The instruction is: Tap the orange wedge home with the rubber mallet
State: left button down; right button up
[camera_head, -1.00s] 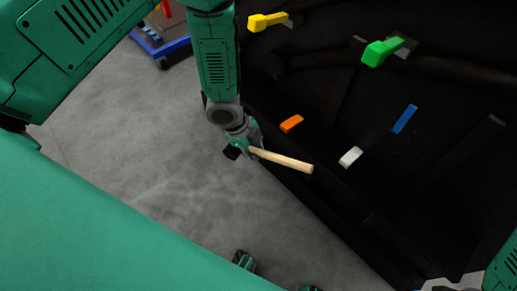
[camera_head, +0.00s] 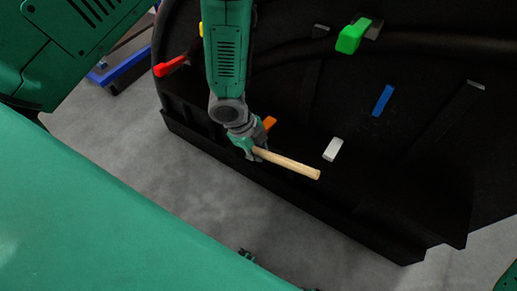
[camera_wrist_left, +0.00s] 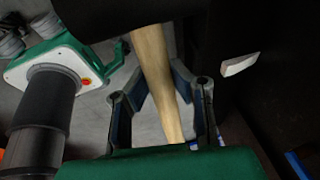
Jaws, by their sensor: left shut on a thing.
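The orange wedge (camera_head: 269,123) sits on the black nosecone (camera_head: 300,190) in the head view, partly hidden behind my left gripper. My left gripper (camera_head: 254,152) is shut on the mallet's pale wooden handle (camera_head: 290,164), which points right and slightly down in the head view. In the left wrist view the handle (camera_wrist_left: 158,80) runs between the fingers of the left gripper (camera_wrist_left: 160,95), and the dark mallet head (camera_wrist_left: 120,12) shows at the top. The head is hard to make out in the head view. My right gripper is not in view.
A white block (camera_head: 333,149), a blue strip (camera_head: 383,100), a green block (camera_head: 351,38) and a red piece (camera_head: 172,66) are on the nosecone. A blue-framed stand (camera_head: 120,70) is at the upper left. Grey floor (camera_head: 150,165) is clear in front.

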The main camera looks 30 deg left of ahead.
pick_arm(q)
jog(key=f, duration=0.1)
jog(key=w+a+f+b, duration=0.1)
jog(key=f, duration=0.1)
jog(key=a+f, duration=0.1)
jog(key=shift+w+a+f+b, duration=0.1)
jog(key=shift+w+f+b, duration=0.05)
jog(key=shift+b, duration=0.25)
jog(key=shift+w+d+f+p, duration=0.1)
jog(key=shift+w+d+f, duration=0.2)
jog(key=shift+w+f, duration=0.25)
jog(key=shift+w+d+f+p, duration=0.1)
jog(key=shift+w+d+f, duration=0.2)
jog(key=shift+w, duration=0.4)
jog(key=shift+w+d+f+p, duration=0.1)
jog(key=shift+w+d+f, duration=0.15)
jog(key=shift+w+f, duration=0.3)
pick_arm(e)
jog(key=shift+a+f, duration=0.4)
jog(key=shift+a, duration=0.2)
